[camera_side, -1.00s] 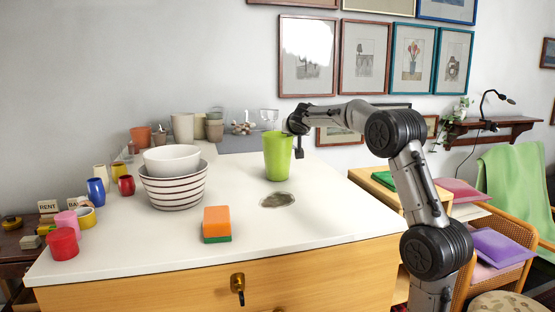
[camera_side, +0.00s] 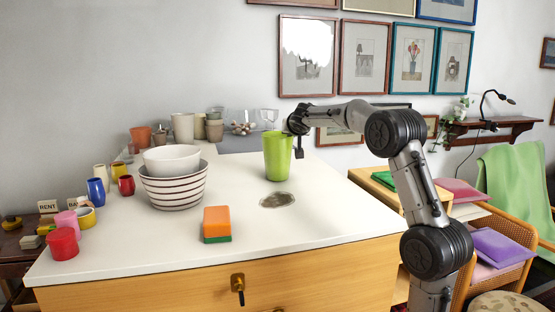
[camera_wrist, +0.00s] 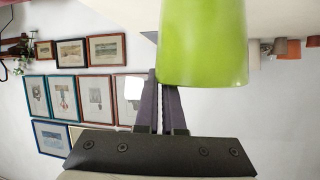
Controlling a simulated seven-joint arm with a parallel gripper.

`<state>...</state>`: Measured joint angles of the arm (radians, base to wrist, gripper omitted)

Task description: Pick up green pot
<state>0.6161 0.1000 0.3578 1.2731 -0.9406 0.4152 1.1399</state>
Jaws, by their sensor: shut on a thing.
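The green pot (camera_side: 278,157) is a tall, plain, lime-green cup, upright at the back middle of the white countertop, behind a dark round patch. In the side view I cannot tell whether its base touches the surface. My gripper (camera_side: 297,143) is at the pot's upper right side. In the wrist view, the two dark fingers (camera_wrist: 166,105) are close together at the rim of the pot (camera_wrist: 203,42), shut on its wall. The pot hides part of the fingertips.
A striped bowl (camera_side: 174,189) with a white bowl (camera_side: 172,159) in it stands left on the countertop (camera_side: 330,215). An orange and green sponge (camera_side: 217,223) lies in front. Several cups and pots stand at the back left, near a clear container (camera_side: 241,122). The right side is clear.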

